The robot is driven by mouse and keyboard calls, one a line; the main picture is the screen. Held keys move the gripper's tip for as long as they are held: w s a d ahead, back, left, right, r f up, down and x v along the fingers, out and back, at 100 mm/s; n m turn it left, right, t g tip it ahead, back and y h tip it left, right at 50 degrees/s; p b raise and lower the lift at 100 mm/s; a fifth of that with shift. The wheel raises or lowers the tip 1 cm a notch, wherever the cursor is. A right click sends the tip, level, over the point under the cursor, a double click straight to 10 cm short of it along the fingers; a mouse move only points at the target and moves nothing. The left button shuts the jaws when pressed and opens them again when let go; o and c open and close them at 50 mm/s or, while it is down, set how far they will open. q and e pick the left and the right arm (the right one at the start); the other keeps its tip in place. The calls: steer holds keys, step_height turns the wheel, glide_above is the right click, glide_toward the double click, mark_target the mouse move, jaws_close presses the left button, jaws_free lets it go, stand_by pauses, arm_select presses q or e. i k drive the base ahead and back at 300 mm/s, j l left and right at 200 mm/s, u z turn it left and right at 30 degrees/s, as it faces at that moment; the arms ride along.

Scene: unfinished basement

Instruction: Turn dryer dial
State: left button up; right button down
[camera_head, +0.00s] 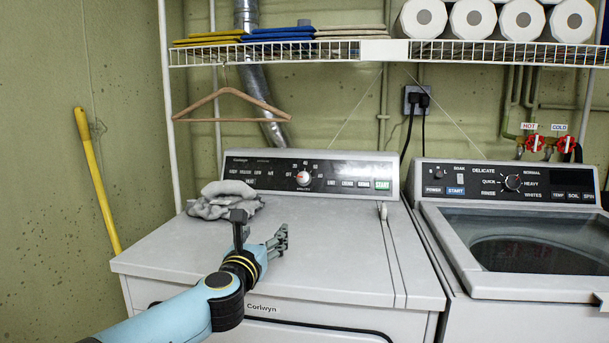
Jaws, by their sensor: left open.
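The dryer (330,258) is white, with a dark control panel (260,172) along its back edge. Its round dial (303,178) is silver with a red mark and sits near the middle of the panel, in plain view. My left gripper (281,241) is over the dryer top, below and in front of the dial and a little to its left. It is open, apart from the dial, and I see nothing between its fingers. My right gripper is not in view.
A grey cloth (222,205) lies on the dryer top, left of the dial. A washer (520,240) stands at the right. A wire shelf (300,52) with paper rolls (422,18) and a hanging wooden hanger (232,92) is above. The dryer top's right side is mostly clear.

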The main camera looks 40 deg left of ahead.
mark_target(303, 178)
steer(key=i+j, duration=0.9)
steer(key=i, duration=0.15)
